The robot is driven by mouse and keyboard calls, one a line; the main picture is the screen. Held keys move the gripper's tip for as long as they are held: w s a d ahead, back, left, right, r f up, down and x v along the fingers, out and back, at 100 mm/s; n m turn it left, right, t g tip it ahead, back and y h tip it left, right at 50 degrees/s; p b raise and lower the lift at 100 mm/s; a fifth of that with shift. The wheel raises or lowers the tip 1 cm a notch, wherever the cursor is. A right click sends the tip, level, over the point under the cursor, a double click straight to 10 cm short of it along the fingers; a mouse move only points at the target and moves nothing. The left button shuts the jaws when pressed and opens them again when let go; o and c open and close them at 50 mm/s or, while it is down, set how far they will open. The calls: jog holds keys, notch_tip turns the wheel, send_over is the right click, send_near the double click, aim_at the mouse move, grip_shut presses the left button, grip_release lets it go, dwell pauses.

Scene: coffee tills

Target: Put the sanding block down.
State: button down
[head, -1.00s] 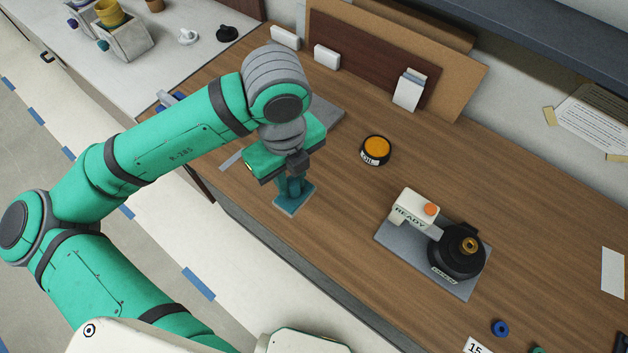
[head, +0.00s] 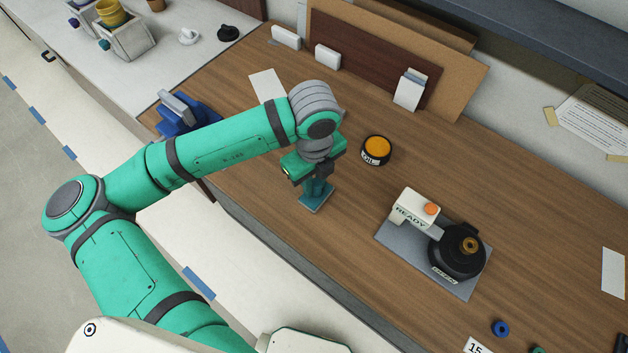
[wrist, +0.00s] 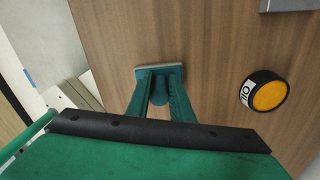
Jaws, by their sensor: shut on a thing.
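The sanding block (head: 315,199) is teal with a thin pale base edge. It is held over the wooden workbench, near the bench's front edge. My gripper (head: 317,186) points down and its fingers are shut on the block's upper part. In the wrist view the block (wrist: 146,69) shows its flat far edge beyond the fingertips (wrist: 160,94). I cannot tell whether its underside touches the wood.
An orange-topped black puck (head: 376,149) stands close to the right of my gripper. A grey plate (head: 403,247) with a READY box and a black round device lies further right. A blue vise (head: 187,117) is at left. Bare wood lies between block and plate.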

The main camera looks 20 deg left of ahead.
aim_at(314, 180)
jog(key=shift+f, duration=0.1)
jog(key=c, duration=1.6)
grip_release()
jog(key=shift+w, duration=0.1)
jog(key=shift+o, duration=0.2)
jog(key=shift+d, duration=0.1)
notch_tip(314, 180, up, 12)
jog(key=shift+r, duration=0.2)
